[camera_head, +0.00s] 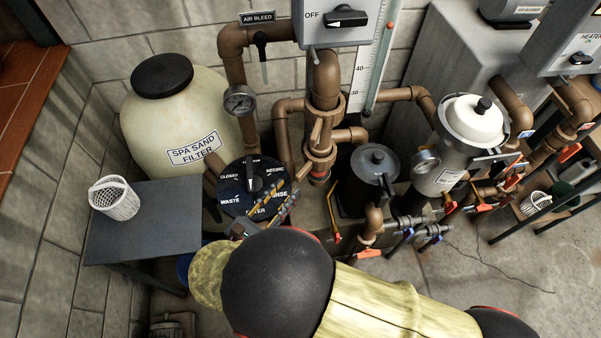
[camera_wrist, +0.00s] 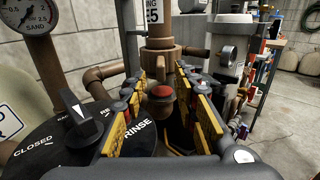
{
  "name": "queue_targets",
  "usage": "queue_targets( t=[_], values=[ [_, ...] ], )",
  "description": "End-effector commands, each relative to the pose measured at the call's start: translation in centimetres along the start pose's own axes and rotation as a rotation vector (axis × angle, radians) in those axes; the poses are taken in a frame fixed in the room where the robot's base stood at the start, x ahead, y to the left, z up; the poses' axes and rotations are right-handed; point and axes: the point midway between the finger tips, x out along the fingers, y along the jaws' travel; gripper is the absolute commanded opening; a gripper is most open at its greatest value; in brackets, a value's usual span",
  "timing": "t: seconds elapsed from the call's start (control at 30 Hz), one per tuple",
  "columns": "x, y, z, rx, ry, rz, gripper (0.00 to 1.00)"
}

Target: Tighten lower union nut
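The brown upright pipe in the head view carries an upper collar and a lower union nut (camera_head: 319,163), with a red part just below it. In the wrist view a wide brown collar, probably this nut (camera_wrist: 160,56), is straight ahead, with a red-faced brown fitting (camera_wrist: 161,93) lower and nearer. My gripper (camera_head: 291,186) is open, its yellow-and-black fingers pointing at the pipe from the lower left. In the wrist view the fingers (camera_wrist: 161,76) stand apart on either side of the red-faced fitting. I cannot see them touching it.
The black valve dial (camera_head: 252,187) with its lever lies close left of my fingers. A dark lidded pump pot (camera_head: 374,175) stands right of the pipe. A grey table (camera_head: 150,240) with a white basket (camera_head: 114,198) is at left. Open floor lies at right.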

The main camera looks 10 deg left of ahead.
Motion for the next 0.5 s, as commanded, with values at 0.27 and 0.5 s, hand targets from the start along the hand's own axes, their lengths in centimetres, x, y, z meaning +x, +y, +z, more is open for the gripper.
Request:
queue_targets(
  t=[0.27, 0.5],
  values=[
    [4.1, -0.2, -0.2, 0.001, 0.004, -0.007, 0.3],
    [6.8, -0.1, -0.2, 0.001, 0.005, -0.004, 0.3]
  ],
)
